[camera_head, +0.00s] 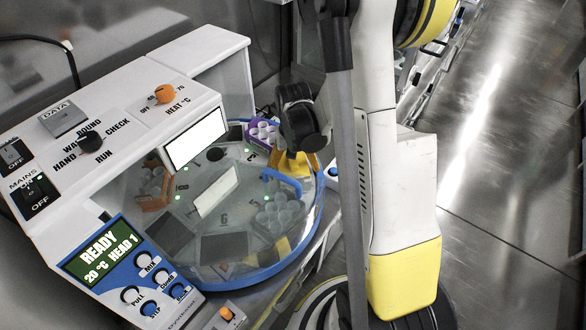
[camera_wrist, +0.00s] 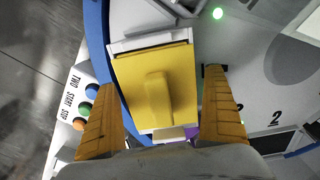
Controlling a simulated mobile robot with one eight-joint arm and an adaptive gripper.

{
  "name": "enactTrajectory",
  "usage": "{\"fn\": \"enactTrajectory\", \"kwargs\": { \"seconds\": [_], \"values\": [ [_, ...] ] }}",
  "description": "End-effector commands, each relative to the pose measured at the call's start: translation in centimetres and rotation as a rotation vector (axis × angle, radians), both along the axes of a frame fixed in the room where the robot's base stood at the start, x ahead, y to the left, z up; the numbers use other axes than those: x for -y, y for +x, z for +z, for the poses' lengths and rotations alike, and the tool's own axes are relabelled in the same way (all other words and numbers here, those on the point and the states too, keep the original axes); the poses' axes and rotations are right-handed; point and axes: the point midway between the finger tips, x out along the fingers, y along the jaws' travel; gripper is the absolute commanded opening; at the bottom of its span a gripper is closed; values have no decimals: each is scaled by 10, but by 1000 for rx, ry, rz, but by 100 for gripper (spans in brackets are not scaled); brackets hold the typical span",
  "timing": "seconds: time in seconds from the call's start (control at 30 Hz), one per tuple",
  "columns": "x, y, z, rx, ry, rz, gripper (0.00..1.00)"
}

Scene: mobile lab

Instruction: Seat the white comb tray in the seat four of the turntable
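The turntable (camera_head: 320,215) has a blue rim and numbered seats under a clear cover. A pale tray with round wells (camera_head: 278,213) sits on its right side in the head view. I cannot tell whether it is the white comb tray. My gripper (camera_wrist: 165,85) is open, its orange fingers on either side of a yellow block with a raised grip (camera_wrist: 157,100). White edges show at the block's far and near ends. The right finger stands apart from the block. In the head view my gripper is at the turntable's back right, partly hidden by my arm.
A purple tray (camera_head: 262,132) sits at the back of the turntable, and an orange one (camera_head: 155,187) on its left. The control console (camera_head: 110,130) stands to the left. Open floor (camera_head: 500,150) lies to the right.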

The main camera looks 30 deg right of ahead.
Motion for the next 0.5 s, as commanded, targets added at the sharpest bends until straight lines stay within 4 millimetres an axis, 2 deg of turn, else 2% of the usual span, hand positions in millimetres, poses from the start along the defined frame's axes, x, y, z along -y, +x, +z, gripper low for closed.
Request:
{"fn": "enactTrajectory", "kwargs": {
  "seconds": [0.27, 0.37, 0.5],
  "values": [
    [0, 0, 4, 0, 0, 0, 100],
    [0, 0, 17, 0, 0, 0, 100],
    [0, 0, 48, 0, 0, 0, 100]
  ]
}}
